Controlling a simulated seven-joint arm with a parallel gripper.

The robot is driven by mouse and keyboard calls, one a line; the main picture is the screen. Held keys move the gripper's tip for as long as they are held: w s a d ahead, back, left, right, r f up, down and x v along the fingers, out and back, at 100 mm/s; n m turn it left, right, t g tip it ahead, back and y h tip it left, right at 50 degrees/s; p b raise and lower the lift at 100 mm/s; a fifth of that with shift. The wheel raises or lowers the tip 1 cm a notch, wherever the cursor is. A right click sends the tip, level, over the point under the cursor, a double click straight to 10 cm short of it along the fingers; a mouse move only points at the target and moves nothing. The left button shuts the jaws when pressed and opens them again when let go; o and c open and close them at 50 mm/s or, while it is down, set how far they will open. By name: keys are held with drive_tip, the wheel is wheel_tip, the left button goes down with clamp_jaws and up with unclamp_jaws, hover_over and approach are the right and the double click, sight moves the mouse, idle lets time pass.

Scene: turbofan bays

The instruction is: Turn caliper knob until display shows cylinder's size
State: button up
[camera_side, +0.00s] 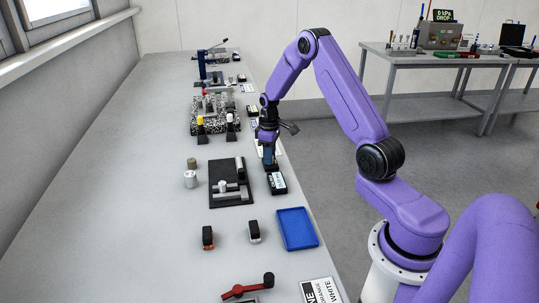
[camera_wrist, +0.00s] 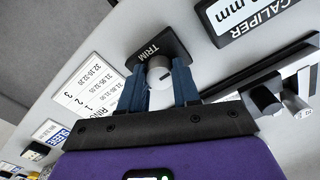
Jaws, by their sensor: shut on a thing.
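My gripper (camera_side: 268,163) points down at the bench, beside the caliper. In the wrist view its blue fingers (camera_wrist: 160,88) are shut on a round grey knob (camera_wrist: 158,72), one on each side. The knob sits on a black block marked TRIM (camera_wrist: 150,50) and has a dark pointer line. The caliper display (camera_side: 277,183) is a white panel in a black frame; in the wrist view (camera_wrist: 238,16) it is cut off, with only "mm" readable. The caliper (camera_side: 230,194) lies on a black plate, with a short pale cylinder (camera_side: 222,187) at its jaws.
A blue tray (camera_side: 297,229) lies at the bench's front edge. Two loose cylinders, one brown (camera_side: 191,163) and one grey (camera_side: 190,179), stand left of the plate. A printed size card (camera_wrist: 90,95) lies beside the knob. Fixtures stand farther along the bench.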

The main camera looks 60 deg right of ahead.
drive_tip(key=shift+r, duration=0.1)
idle(0.3)
drive_tip(key=o, duration=1.1)
drive_tip(key=shift+c, duration=0.2)
wheel_tip(320, 180, up, 17)
drive_tip(key=shift+r, duration=0.2)
